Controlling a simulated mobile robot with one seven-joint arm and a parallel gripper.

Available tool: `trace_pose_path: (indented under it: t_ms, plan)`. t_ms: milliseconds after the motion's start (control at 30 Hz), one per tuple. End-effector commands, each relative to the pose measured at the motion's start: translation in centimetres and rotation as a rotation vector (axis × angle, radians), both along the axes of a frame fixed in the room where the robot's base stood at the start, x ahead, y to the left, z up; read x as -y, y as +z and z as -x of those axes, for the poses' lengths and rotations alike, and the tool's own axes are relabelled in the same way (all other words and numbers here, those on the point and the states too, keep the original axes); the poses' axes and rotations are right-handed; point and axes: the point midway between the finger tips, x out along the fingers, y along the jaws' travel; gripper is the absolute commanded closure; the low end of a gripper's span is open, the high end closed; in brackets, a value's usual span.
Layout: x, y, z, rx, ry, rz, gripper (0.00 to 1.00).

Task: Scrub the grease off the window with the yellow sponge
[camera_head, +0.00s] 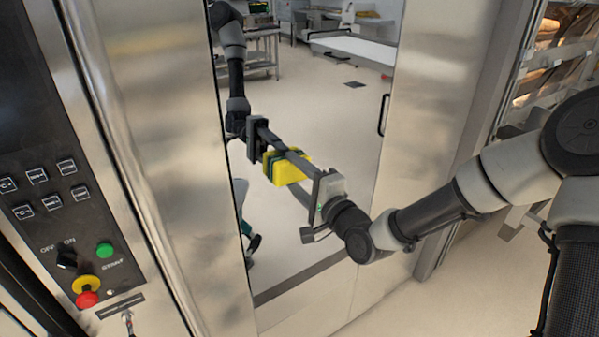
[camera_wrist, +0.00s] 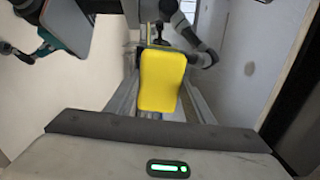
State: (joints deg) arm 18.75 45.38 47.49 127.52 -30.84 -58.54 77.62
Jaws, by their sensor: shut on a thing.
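My gripper (camera_head: 296,172) is shut on the yellow sponge (camera_head: 289,168) in front of the window. The sponge also shows in the wrist view (camera_wrist: 162,80), large and central between my fingers. A dark green layer shows on its side toward the glass. The window (camera_head: 325,115) is a tall, mirror-like pane in the steel oven door. It reflects my arm and gripper, and the reflected gripper nearly meets the real one. The sponge is at or very close to the glass; I cannot tell whether it touches. I cannot make out any grease on the visible glass.
On the left is a dark control panel (camera_head: 40,165) with several buttons, a green button (camera_head: 104,249) and a red-and-yellow stop knob (camera_head: 87,290). A rack (camera_head: 553,70) with bread stands at the right. The pane reflects open floor and a table. Pale floor is clear below.

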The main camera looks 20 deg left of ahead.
Motion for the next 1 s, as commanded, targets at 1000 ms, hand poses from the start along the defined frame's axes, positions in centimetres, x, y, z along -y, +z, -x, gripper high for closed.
trace_pose_path:
  t_ms: [1000]
  plan:
    - [4.7,0.0,3.8,0.001,-0.001,0.0,0.7]
